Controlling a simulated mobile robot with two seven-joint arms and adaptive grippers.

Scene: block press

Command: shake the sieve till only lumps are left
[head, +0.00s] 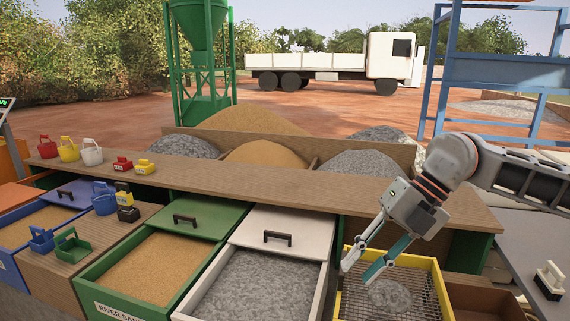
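The sieve (436,285) is a yellow-framed box with a wire mesh floor, at the lower right of the head view. A small heap of grey material (390,297) lies on its mesh; I cannot tell lumps from fine grains in it. The sieve's near edge is cut off by the frame. My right gripper (357,272) reaches in from the right, over the back left part of the sieve. Its two fingers are apart, with their tips near the left rim. I see nothing held between them. My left gripper is out of view.
Left of the sieve are a white bin of grey gravel (262,285) and a green bin of sand (155,268). A wooden counter (270,184) runs behind them. Small coloured scoops and a blue bucket (104,203) stand left. A black-and-white block (549,281) is far right.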

